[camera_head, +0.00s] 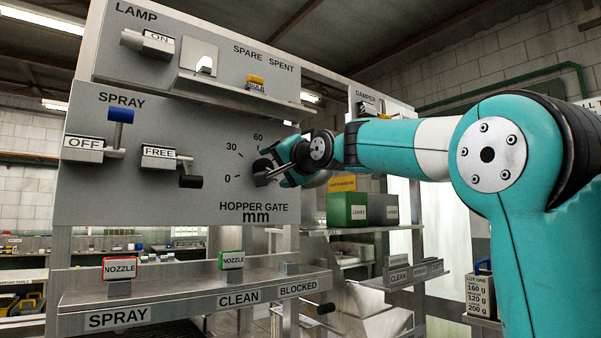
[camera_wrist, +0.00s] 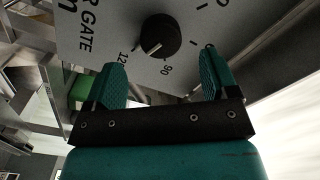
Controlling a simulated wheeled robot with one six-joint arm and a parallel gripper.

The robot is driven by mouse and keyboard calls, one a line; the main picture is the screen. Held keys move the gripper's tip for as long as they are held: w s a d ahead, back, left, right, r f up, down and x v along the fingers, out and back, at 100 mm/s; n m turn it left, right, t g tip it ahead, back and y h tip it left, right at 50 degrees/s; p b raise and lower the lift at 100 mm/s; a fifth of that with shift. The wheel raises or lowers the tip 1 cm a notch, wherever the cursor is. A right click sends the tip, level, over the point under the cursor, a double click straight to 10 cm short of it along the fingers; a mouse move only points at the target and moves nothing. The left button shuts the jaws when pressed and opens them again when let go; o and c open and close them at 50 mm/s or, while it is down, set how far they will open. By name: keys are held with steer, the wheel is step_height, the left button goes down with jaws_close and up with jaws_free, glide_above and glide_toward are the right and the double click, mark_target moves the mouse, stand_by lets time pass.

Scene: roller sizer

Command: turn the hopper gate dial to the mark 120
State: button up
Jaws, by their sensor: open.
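The hopper gate dial (camera_wrist: 160,37) is a round black knob on the grey panel. In the wrist view a pale pointer line shows on its lower-left edge, towards the mark 120 (camera_wrist: 128,55) and away from the mark 90 (camera_wrist: 167,68). I cannot tell whether it lines up exactly with 120. In the head view the dial (camera_head: 262,169) is partly hidden by my gripper (camera_head: 283,168). In the wrist view my gripper (camera_wrist: 163,60) is open, its green fingers spread wide to either side below the knob, with nothing between them.
A spray lever (camera_head: 121,125) and a FREE lever (camera_head: 188,178) stick out left of the dial. A shelf (camera_head: 190,291) with nozzle boxes (camera_head: 117,269) juts out below. A green box (camera_head: 346,209) stands behind, below my arm.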

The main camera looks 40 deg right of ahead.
steer(key=s+b, duration=0.2)
steer(key=s, duration=0.7)
steer(key=shift+s+b, duration=0.3)
steer(key=shift+s, duration=0.1)
steer(key=s+a+f+n+g+y, duration=0.25)
steer(key=a+f, duration=0.35)
steer(key=f, duration=0.3)
steer(key=s+a+f+n+g+y, duration=0.1)
steer(key=a+f+n+g, duration=0.3)
steer(key=f, duration=0.5)
steer(key=s+a+f+n+g+y, duration=0.1)
steer(key=s+a+f+n+g, duration=0.15)
steer(key=a+f, duration=0.55)
steer(key=s+a+f+n+g, duration=0.2)
steer(key=s+f+n+g, duration=0.2)
steer(key=s+f, duration=0.5)
steer(key=s+a+f+n+g, duration=0.3)
steer(key=s+f+n+g, duration=0.1)
steer(key=s+f, duration=0.4)
steer(key=shift+s+f+g, duration=0.35)
steer(key=shift+s+g, duration=0.15)
steer(key=shift+s, duration=0.1)
